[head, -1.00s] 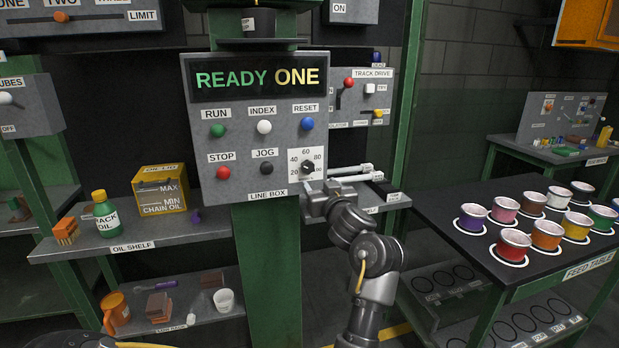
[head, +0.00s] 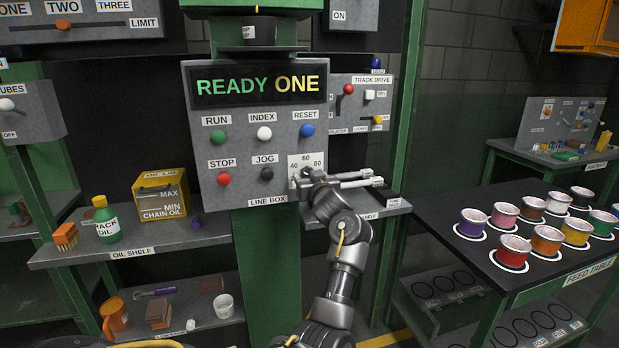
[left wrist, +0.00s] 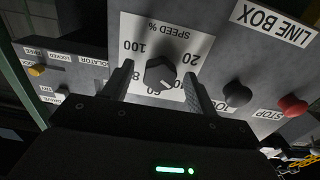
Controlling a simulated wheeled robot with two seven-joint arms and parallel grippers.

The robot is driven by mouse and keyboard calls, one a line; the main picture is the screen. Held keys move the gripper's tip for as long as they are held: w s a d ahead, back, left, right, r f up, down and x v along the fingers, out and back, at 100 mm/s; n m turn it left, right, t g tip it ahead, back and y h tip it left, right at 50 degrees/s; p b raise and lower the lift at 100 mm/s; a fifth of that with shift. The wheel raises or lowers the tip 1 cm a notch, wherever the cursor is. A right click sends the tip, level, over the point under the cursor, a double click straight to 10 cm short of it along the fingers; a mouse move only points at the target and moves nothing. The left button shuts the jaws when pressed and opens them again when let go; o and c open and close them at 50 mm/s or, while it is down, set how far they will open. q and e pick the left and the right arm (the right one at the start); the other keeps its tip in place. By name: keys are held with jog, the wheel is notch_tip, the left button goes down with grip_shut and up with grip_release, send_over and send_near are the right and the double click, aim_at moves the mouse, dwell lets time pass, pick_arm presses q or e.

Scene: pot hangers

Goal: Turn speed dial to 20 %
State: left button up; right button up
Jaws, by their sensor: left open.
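The speed dial (head: 308,169) is a dark knob on a white scale plate at the lower right of the grey line box (head: 244,182). I cannot tell exactly where the pointer points. My right gripper is not in view.
The black JOG button (head: 266,173) and red STOP button (head: 224,179) sit left of the dial. A small shelf (head: 385,208) with pale rods (head: 355,179) lies right of the gripper. The feed table (head: 480,255) with coloured tubs stands at the right.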

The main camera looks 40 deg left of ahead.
pick_arm(q)
jog(key=c, duration=1)
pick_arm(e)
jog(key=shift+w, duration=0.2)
pick_arm(q)
jog(key=shift+n, duration=0.4)
jog(key=n+b, duration=0.1)
jog(key=n, duration=0.3)
jog(key=shift+d+f, duration=0.1)
jog(key=n+b, duration=0.1)
jog(key=n, duration=0.1)
jog(key=shift+n, duration=0.7)
jog(key=n+b, duration=0.1)
jog(key=n, duration=0.2)
jog(key=shift+b, duration=0.35)
jog(key=shift+n, duration=0.5)
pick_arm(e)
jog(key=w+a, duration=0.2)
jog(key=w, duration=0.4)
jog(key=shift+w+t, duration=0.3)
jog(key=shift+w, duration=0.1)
